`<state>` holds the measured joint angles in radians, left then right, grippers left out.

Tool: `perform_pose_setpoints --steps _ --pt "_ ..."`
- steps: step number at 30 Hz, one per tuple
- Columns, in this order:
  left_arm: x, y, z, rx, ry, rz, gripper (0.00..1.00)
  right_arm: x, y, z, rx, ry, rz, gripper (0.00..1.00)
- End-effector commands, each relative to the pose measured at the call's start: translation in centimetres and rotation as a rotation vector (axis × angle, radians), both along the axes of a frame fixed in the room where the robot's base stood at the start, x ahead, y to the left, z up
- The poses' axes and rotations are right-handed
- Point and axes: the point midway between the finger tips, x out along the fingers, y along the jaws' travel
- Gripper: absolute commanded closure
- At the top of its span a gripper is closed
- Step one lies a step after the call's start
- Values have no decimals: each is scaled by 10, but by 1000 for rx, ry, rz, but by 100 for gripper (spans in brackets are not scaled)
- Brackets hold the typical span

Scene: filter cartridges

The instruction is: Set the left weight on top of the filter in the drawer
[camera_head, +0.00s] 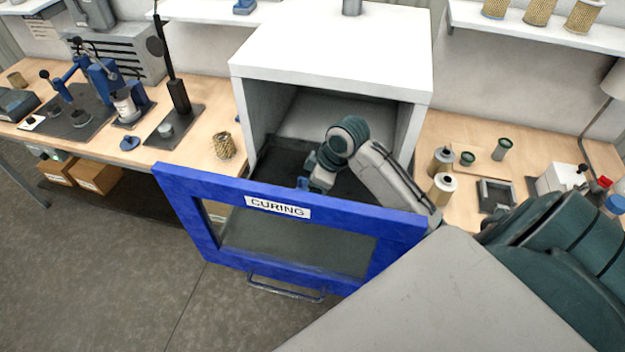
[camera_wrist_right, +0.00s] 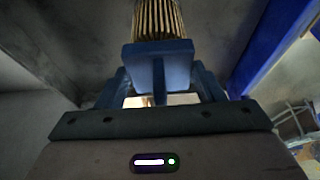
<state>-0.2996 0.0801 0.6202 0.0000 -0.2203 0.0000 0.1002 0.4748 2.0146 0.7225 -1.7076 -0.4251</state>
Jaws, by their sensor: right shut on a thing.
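My right gripper (camera_head: 314,180) reaches down behind the blue front (camera_head: 190,190) marked CURING, over the dark drawer floor (camera_head: 275,160). In the right wrist view the gripper (camera_wrist_right: 160,85) is shut on a blue weight (camera_wrist_right: 158,58), which shows a flat plate and a narrow upright part between the fingers. The pleated tan filter (camera_wrist_right: 158,18) shows directly beyond the weight's plate; I cannot tell whether they touch. In the head view the arm and front hide the filter. My left gripper is not in view.
The white cabinet (camera_head: 330,50) surrounds the opening, with walls close on both sides. Another blue piece (camera_head: 244,6) sits on the back shelf. A mesh-sided cartridge (camera_head: 224,146) stands on the left bench. Several cartridges, including one (camera_head: 442,188), stand on the right bench.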

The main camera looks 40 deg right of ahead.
Motion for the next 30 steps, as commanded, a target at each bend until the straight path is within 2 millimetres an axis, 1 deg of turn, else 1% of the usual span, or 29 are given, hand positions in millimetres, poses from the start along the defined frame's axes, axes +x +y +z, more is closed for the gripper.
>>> perform_pose_setpoints --steps 13,30 --pt "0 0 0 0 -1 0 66 1 0 1 0 -2 1 85" --pt "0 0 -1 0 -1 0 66 0 0 -6 0 -2 1 85"
